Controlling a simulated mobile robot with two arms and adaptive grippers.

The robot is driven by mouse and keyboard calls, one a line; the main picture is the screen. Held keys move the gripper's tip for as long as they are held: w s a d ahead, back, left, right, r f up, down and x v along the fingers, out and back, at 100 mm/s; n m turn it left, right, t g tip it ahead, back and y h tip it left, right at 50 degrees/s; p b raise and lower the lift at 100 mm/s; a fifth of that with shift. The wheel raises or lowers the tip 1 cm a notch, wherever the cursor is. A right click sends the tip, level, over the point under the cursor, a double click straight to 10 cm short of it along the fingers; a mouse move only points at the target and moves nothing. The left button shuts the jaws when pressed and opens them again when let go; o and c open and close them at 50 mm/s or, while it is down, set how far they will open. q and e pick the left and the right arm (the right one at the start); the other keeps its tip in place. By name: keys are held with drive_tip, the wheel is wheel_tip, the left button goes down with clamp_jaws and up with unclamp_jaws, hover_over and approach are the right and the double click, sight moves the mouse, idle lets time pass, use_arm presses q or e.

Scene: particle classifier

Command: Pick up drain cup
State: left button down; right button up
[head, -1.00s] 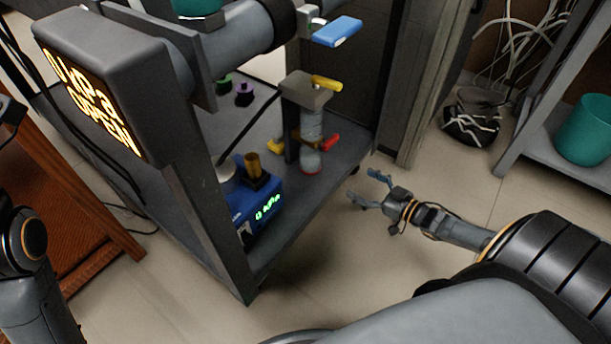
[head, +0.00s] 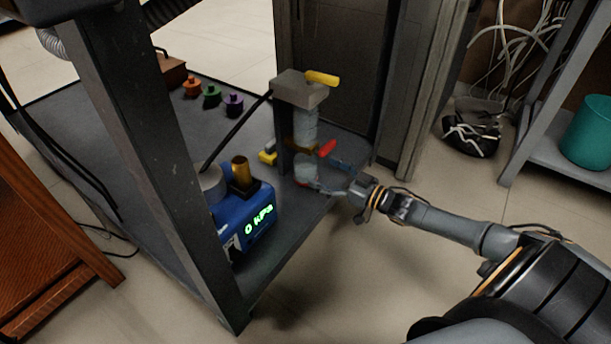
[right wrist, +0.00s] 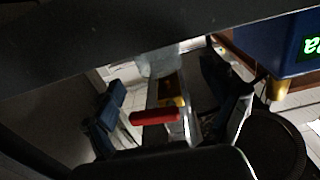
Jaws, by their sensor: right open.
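The drain cup (head: 305,172), a small clear cup with a reddish base, sits at the foot of a clear cylinder on the grey cart shelf in the head view. My right gripper (head: 330,177) is open beside it, its fingers spread on the cup's right side. I cannot tell whether a finger touches it. In the right wrist view a clear cup-like part (right wrist: 158,62) shows beyond the open fingers (right wrist: 175,112), probably the drain cup. A red handle (right wrist: 155,117) shows between the fingers there. My left gripper is out of view.
The clear column hangs from a grey block (head: 300,88) with a yellow handle (head: 322,78). A red valve handle (head: 326,148) sits just above the gripper. A blue pump (head: 245,220) reading 0 kPa stands front left. A dark cart post (head: 150,150) rises nearby.

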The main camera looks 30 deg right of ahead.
sight(315, 168)
drive_tip(key=b+x, duration=0.3)
drive_tip(key=shift+w+a+b, duration=0.1)
drive_tip(key=shift+w+b, duration=0.3)
drive_tip(key=shift+w+a+r, duration=0.1)
drive_tip(key=shift+w+a, duration=0.1)
drive_tip(key=shift+w, duration=0.3)
drive_tip(key=shift+c, duration=0.2)
drive_tip(key=shift+r, duration=0.1)
drive_tip(key=c, duration=1.3)
drive_tip(key=shift+r, duration=0.15)
